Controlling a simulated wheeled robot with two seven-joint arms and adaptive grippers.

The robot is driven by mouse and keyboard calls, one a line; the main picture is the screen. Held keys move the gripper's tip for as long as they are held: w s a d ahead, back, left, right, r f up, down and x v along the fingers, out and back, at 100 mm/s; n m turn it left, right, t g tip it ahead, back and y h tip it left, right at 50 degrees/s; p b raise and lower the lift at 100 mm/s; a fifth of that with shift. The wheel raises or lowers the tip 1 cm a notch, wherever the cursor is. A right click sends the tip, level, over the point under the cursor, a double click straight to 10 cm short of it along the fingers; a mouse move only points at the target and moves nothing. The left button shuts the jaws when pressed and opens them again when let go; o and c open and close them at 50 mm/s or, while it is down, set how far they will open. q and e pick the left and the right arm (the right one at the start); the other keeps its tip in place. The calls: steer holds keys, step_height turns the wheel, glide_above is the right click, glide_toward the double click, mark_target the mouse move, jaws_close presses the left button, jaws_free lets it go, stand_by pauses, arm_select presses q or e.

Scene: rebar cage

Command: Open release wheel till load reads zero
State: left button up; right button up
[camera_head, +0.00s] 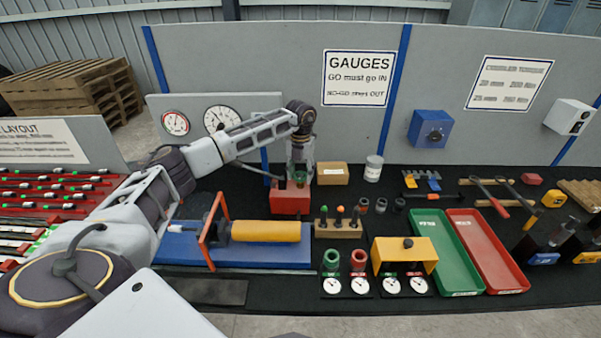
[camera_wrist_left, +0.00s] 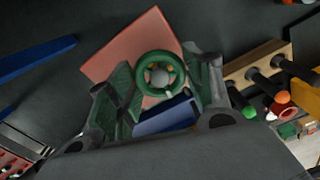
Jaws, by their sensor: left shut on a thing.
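The green release wheel (camera_wrist_left: 142,82) sits over the red block in the left wrist view, between my two finger pads. My left gripper (camera_wrist_left: 160,92) is shut on the wheel. In the head view my left gripper (camera_head: 299,174) points down onto the red block (camera_head: 290,203) and mostly hides the wheel. Two round dials, the red-marked dial (camera_head: 176,123) and the larger dial (camera_head: 219,119), stand on a grey panel at the back left. Their readings are too small to tell. My right gripper is not in view.
A blue press base (camera_head: 180,248) with an orange frame (camera_head: 212,233) and yellow cylinder (camera_head: 268,231) lies in front. A wooden plug holder (camera_head: 338,229) and a cardboard box (camera_head: 332,174) stand close to the red block. Green (camera_head: 458,283) and red (camera_head: 503,279) trays lie to the right.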

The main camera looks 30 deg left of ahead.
mark_target(300, 175)
arm_select(q)
steer(key=shift+w+r+n, duration=0.1)
steer(key=shift+r+n, duration=0.05)
steer(key=shift+n, duration=0.45)
steer(key=o, duration=1)
steer(key=shift+r, duration=5.9)
